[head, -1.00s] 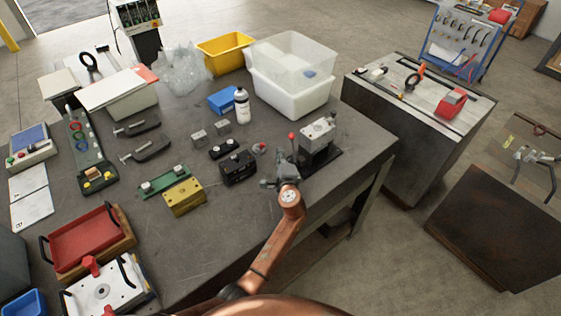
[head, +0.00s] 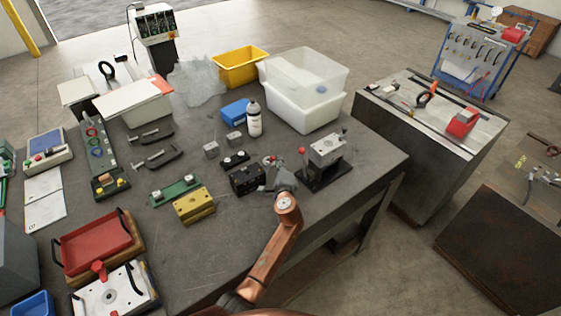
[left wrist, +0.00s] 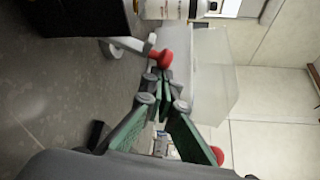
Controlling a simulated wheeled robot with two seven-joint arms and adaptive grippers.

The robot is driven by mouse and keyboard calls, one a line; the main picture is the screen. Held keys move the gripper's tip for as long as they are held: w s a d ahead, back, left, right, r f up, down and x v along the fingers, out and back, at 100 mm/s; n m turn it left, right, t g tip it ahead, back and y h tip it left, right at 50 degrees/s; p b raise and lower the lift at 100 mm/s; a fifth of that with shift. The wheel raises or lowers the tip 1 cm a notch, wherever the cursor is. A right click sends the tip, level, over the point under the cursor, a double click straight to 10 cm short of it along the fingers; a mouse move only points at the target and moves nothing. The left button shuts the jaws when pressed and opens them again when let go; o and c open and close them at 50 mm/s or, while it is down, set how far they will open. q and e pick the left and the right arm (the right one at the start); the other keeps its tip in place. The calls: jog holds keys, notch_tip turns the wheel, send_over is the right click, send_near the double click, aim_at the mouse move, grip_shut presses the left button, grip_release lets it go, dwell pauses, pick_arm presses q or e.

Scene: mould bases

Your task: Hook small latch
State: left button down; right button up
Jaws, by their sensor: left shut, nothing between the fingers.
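The small latch (head: 270,160), grey metal with a red tip, stands beside the right side of a black block (head: 247,180) on the workbench. In the left wrist view the red-tipped latch (left wrist: 158,56) shows just beyond my fingertips. My left gripper (head: 273,172) is close to the latch and the block's right side, with its green-padded fingers (left wrist: 164,78) shut and empty. In the wrist view the fingertips overlap the latch's red end; I cannot tell if they touch it. The gripper partly hides the latch's base in the head view. My right gripper is not in view.
A metal fixture (head: 326,150) with a red-knobbed lever stands close to the right of the gripper. A white bottle (head: 254,120) and a clear bin (head: 305,100) are behind. A yellow block (head: 194,204) lies left.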

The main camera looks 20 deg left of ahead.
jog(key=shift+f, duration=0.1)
pick_arm(q)
jog(key=shift+b, duration=0.3)
jog(key=shift+s+a+r+n+t, duration=0.15)
jog(key=shift+s+a+n+t, duration=0.1)
jog(key=shift+n+t, duration=0.05)
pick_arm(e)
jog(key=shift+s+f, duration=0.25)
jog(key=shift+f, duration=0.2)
pick_arm(q)
jog(key=shift+b, duration=0.35)
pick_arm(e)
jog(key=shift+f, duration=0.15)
pick_arm(q)
jog(key=shift+s+a+r+p, duration=0.5)
jog(key=shift+s+a, duration=0.2)
jog(key=shift+s, duration=0.15)
jog(key=shift+s+a+r+p, duration=0.4)
jog(key=shift+s+a+p, duration=0.1)
jog(key=shift+s+a, duration=0.25)
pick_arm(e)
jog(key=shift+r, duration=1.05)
pick_arm(q)
jog(key=shift+s+a, duration=0.1)
jog(key=shift+s, duration=0.05)
